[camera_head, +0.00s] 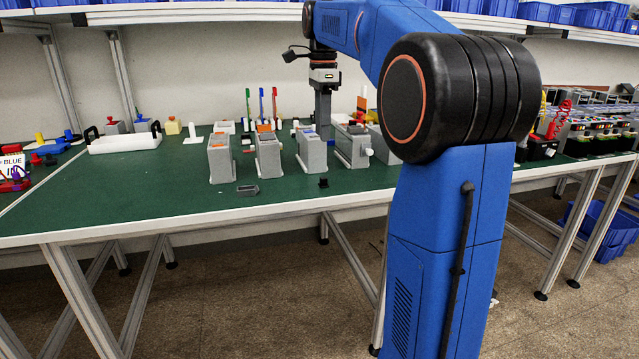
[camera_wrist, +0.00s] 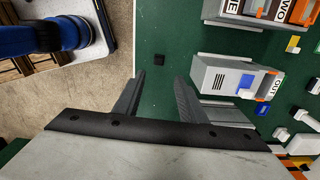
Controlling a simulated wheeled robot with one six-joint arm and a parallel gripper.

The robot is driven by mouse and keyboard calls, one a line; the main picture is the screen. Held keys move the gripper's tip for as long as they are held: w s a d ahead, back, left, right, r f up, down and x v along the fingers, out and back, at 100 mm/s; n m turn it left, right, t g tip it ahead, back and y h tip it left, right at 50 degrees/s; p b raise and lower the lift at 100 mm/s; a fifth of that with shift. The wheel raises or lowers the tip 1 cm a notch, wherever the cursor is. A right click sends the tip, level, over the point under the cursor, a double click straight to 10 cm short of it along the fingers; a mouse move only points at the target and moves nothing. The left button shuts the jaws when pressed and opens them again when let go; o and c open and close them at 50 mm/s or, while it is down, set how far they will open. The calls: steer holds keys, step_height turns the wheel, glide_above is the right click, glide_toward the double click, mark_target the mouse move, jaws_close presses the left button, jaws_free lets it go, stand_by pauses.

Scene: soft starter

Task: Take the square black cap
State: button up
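The square black cap (camera_wrist: 159,60) lies on the green table top (camera_wrist: 170,25) in the wrist view, near the table's pale edge. In the head view a small black piece (camera_head: 323,182), which looks like the same cap, stands near the front of the table. My gripper (camera_wrist: 159,78) is open and empty, its two fingers apart. In the wrist picture the cap shows just beyond the fingertips, between their lines. In the head view my gripper (camera_head: 323,118) points down behind the grey modules, and its fingertips are partly hidden.
A grey module marked OUT (camera_wrist: 228,78) stands right of the fingers in the wrist view. Several grey modules (camera_head: 268,156) stand in a row in the head view. A dark grey block (camera_head: 247,190) lies left of the black piece. The table's front strip is mostly clear.

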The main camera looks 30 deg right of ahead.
mark_target(324, 178)
step_height(324, 178, down, 14)
steer(key=shift+s+d+r, duration=0.15)
steer(key=shift+r, duration=0.1)
stand_by(0.4)
jaws_close()
